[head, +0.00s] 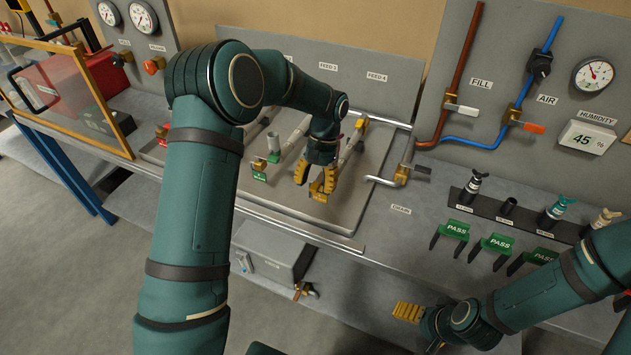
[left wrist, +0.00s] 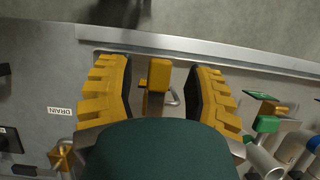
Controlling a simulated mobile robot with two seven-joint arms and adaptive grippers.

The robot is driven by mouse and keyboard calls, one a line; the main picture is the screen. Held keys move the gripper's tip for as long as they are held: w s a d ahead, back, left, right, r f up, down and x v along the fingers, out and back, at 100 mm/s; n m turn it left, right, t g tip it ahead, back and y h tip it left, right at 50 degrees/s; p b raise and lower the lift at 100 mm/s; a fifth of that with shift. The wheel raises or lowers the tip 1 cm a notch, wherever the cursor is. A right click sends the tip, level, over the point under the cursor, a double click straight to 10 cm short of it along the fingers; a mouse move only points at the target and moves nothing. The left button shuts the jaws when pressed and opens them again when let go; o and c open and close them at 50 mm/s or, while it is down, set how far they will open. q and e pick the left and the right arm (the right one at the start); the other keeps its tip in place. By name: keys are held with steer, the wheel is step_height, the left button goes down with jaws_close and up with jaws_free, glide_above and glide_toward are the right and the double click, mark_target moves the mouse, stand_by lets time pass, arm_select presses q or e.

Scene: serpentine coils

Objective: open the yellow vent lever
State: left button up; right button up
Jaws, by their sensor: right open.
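My left gripper (head: 316,177) is over the front of the grey tray, fingers pointing down. A yellow lever piece (left wrist: 158,76) shows between its open fingers in the left wrist view, with gaps to both fingers. In the head view a yellow tag (head: 320,198) shows just below the fingertips; its lettering is too small to read. The fingers partly hide the lever's fitting. A brass fitting with a green tag (head: 258,172) is left of the gripper and also shows in the left wrist view (left wrist: 266,122). My right gripper (head: 408,312) is open, low in front of the bench.
A drain valve (head: 402,170) stands right of the tray (head: 345,222). A red tag (head: 162,134) is at the tray's left. Several green PASS tags (head: 455,229) and a black rack (head: 505,212) line the right front. An amber-framed panel (head: 70,143) stands left.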

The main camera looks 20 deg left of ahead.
mark_target(323, 174)
arm_select(q)
steer(key=v, duration=1.2)
stand_by(0.5)
